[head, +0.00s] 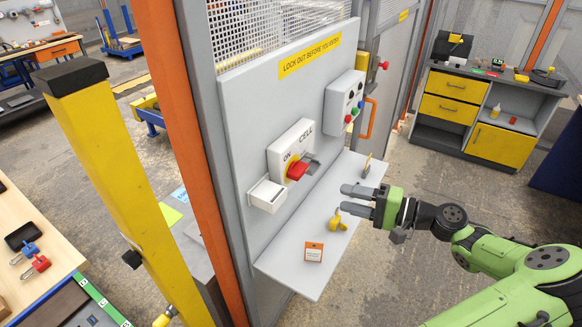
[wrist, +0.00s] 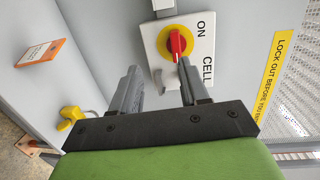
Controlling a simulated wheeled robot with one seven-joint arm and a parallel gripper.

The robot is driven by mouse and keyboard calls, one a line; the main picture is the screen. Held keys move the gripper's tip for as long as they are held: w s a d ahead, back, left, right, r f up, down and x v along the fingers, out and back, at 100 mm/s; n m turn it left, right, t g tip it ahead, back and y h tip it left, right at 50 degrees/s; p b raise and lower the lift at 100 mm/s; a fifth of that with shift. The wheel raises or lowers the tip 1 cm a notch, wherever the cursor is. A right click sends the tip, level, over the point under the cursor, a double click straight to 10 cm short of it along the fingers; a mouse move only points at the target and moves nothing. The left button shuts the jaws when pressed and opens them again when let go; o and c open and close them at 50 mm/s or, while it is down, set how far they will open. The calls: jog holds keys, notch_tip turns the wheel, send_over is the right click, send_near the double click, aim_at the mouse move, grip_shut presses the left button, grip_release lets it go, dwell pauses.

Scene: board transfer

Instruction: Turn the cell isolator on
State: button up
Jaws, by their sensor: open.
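The cell isolator (head: 292,145) is a pale box on the grey panel, marked CELL and ON. Its red handle (head: 297,171) sits on a yellow disc (head: 288,163). In the wrist view, the handle (wrist: 177,43) lies across the yellow disc (wrist: 167,50), with the ON lettering beside the disc. My gripper (head: 343,199) is open and empty, out in front of the panel, above the shelf and to the right of the isolator. In the wrist view its fingers (wrist: 158,70) point towards the isolator. They look apart from the handle.
A shelf (head: 290,268) juts out below the isolator, carrying a yellow padlock (head: 338,224) and an orange tag (head: 314,252). A small white holder (head: 267,196) is left of the isolator. A box with coloured buttons (head: 345,103) is right of it. A yellow post (head: 110,170) stands left.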

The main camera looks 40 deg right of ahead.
aim_at(304, 173)
jog(key=shift+m+t+h, duration=0.4)
jog(key=shift+t, duration=0.5)
jog(key=x, duration=0.8)
jog(key=d+r+x, duration=0.1)
jog(key=x, duration=0.4)
jog(key=shift+w+r, duration=0.1)
jog(key=shift+w, duration=0.2)
jog(key=shift+d, duration=0.1)
grip_shut()
